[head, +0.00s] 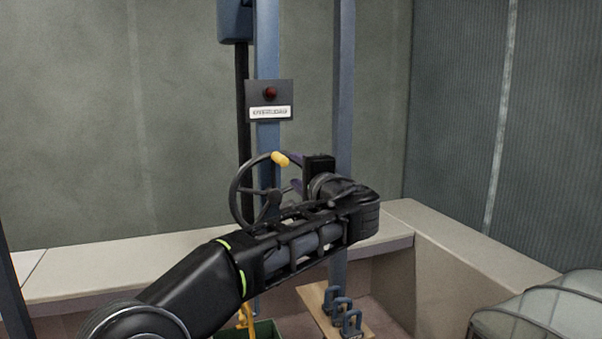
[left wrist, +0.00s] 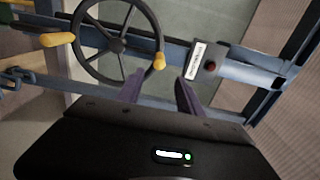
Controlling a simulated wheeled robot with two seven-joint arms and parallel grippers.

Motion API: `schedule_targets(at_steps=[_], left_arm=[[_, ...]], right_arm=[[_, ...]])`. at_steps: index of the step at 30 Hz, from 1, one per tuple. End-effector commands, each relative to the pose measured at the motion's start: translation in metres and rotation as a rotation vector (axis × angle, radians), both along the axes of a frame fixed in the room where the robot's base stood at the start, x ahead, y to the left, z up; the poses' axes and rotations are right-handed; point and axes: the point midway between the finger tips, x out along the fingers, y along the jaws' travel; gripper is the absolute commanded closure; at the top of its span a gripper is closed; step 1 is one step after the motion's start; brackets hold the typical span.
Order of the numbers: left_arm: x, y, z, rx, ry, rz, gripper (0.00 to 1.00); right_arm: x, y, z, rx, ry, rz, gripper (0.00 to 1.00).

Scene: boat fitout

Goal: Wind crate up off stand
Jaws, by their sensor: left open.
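A dark spoked handwheel (head: 233,188) with a yellow knob (head: 280,158) is mounted by a blue post. In the left wrist view the handwheel (left wrist: 76,45) shows its yellow knob (left wrist: 159,61) just beyond and between my fingertips. My left gripper (head: 289,171) has purple fingers spread apart beside the wheel. In the left wrist view my left gripper (left wrist: 160,78) is open and empty. A green crate (head: 264,329) shows partly at the bottom, with a yellow hook (head: 246,317) above it. My arm and the frame edge hide most of the crate; its stand cannot be made out. My right gripper is out of view.
A panel with a red lamp (head: 270,93) and a label sits on the blue post (head: 268,45). A second blue post (head: 344,80) stands to its right. A pale ledge (head: 130,262) runs along the walls.

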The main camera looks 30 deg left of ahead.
Motion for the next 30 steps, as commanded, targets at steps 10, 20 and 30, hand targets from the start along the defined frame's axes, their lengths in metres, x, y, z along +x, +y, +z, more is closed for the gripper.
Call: schedule_targets(at_steps=[10, 20, 30], left_arm=[[0.007, 0.011, 0.001, -0.002, 0.003, 0.002, 0.56], [0.026, 0.038, 0.003, -0.002, 0.003, 0.001, 0.56], [0.047, 0.067, 0.000, -0.002, 0.003, 0.000, 0.56]], right_arm=[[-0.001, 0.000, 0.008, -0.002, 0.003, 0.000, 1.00], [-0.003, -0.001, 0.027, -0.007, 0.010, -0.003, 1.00], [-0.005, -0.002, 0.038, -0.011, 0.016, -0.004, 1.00]])
